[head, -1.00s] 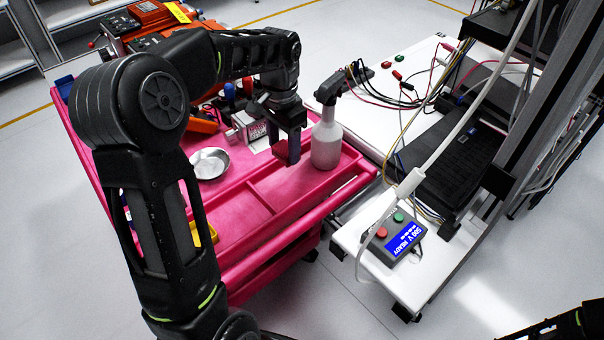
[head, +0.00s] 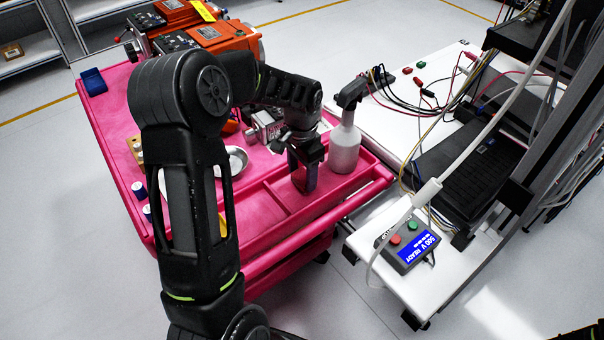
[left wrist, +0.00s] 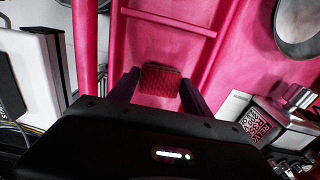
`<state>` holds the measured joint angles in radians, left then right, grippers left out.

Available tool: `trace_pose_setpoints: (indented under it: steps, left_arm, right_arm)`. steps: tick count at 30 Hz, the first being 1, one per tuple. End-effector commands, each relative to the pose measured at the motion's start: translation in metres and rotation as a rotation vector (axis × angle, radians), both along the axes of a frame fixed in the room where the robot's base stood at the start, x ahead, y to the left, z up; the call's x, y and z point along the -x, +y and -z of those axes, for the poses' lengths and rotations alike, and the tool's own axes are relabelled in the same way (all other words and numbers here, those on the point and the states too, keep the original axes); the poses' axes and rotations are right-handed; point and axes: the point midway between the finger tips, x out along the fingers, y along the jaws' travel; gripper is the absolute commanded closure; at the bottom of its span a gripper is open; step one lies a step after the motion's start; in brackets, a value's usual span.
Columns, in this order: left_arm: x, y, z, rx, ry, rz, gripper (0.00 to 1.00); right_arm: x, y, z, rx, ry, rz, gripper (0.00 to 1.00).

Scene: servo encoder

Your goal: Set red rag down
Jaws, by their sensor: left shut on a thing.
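The red rag (left wrist: 160,80) shows in the left wrist view as a small dark-red textured block between the two fingers. My left gripper (head: 305,178) is shut on it. In the head view, the gripper points down over the front compartments of the pink cart top (head: 262,232), left of the white spray bottle (head: 345,150). The fingers mostly hide the rag there. I cannot tell whether the rag touches the tray floor. My right gripper is out of view.
A metal dish (head: 236,160) and a small grey device (head: 264,126) lie behind the gripper. Orange machines (head: 225,40) stand at the cart's back. A white bench with a control box (head: 408,245) and cables is at right. Compartment floor left of the gripper looks clear.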

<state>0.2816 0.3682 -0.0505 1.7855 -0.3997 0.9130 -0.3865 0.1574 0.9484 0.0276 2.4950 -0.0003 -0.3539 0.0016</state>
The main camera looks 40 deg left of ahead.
Motion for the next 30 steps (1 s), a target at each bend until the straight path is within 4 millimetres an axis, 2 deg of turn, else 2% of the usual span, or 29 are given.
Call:
trace_pose_setpoints:
  steps: [3, 13, 14, 22, 30]
  left_arm:
    - [0.0002, 0.0003, 0.0078, 0.000, 0.000, -0.001, 0.81]
    - [-0.0001, 0.0002, 0.0115, 0.000, -0.001, -0.001, 0.81]
    - [-0.0001, 0.0002, 0.0114, 0.000, -0.001, -0.001, 0.42]
    - [-0.0001, 0.0002, 0.0103, 0.000, -0.001, -0.001, 0.21]
    - [-0.0001, 0.0002, 0.0086, 0.000, -0.001, -0.001, 0.21]
  right_arm:
    - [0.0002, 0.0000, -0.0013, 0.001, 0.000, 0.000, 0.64]
    - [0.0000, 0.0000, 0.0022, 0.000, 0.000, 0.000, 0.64]
    - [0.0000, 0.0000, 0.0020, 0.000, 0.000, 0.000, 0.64]
    - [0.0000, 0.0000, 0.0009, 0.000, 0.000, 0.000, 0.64]
    - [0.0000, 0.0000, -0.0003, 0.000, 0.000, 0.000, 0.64]
